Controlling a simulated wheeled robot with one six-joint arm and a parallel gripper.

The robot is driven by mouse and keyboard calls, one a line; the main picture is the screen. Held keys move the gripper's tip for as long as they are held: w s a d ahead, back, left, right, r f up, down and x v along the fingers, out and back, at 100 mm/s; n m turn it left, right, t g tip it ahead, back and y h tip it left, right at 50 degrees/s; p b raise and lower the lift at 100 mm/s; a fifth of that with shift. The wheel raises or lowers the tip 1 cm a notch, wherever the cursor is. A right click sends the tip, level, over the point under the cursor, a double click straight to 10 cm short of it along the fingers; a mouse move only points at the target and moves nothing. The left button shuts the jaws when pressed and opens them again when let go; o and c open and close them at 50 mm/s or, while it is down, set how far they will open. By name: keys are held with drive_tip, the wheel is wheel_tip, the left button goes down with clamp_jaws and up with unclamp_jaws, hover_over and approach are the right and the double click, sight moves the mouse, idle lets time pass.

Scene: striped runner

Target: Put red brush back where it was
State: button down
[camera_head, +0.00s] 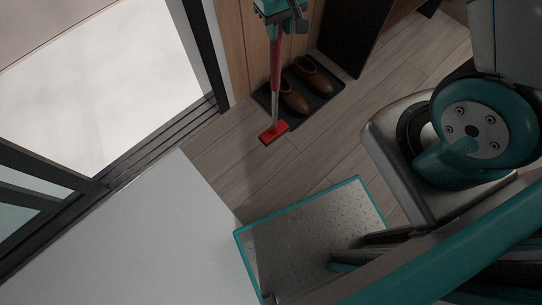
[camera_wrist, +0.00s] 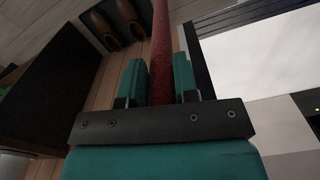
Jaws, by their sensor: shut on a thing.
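The red brush (camera_head: 275,95) hangs nearly upright, its long handle running down to a flat red head over the wooden floor. My gripper (camera_head: 281,18) is at the top of the picture in the head view, around the upper handle. In the wrist view, the two teal fingers of my gripper (camera_wrist: 158,78) are shut on the red handle (camera_wrist: 161,35), one on each side. The brush head is out of the wrist view. I cannot tell whether the head touches the floor or is just above it.
Brown shoes (camera_head: 314,75) stand on a dark mat (camera_head: 327,91) just behind and right of the brush. A wooden panel (camera_head: 259,55) and a dark panel (camera_head: 352,35) rise behind. A dark-framed doorway (camera_head: 207,50) lies left. Bare floor (camera_head: 215,150) lies in front.

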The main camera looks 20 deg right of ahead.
wheel_tip(320, 180, up, 2)
drive_tip(key=s+a+b, duration=0.2)
drive_tip(key=b, duration=1)
approach(274, 88)
drive_tip(key=s+f, duration=0.1)
drive_tip(key=f, duration=0.1)
drive_tip(key=a+f, duration=0.1)
drive_tip(key=s+f, duration=0.1)
drive_tip(key=f, duration=0.1)
drive_tip(key=shift+s+a+f, duration=0.2)
drive_tip(key=shift+s+f, duration=0.15)
drive_tip(key=shift+f, duration=0.15)
drive_tip(key=c, duration=0.9)
unclamp_jaws()
drive_tip(key=shift+o, duration=0.2)
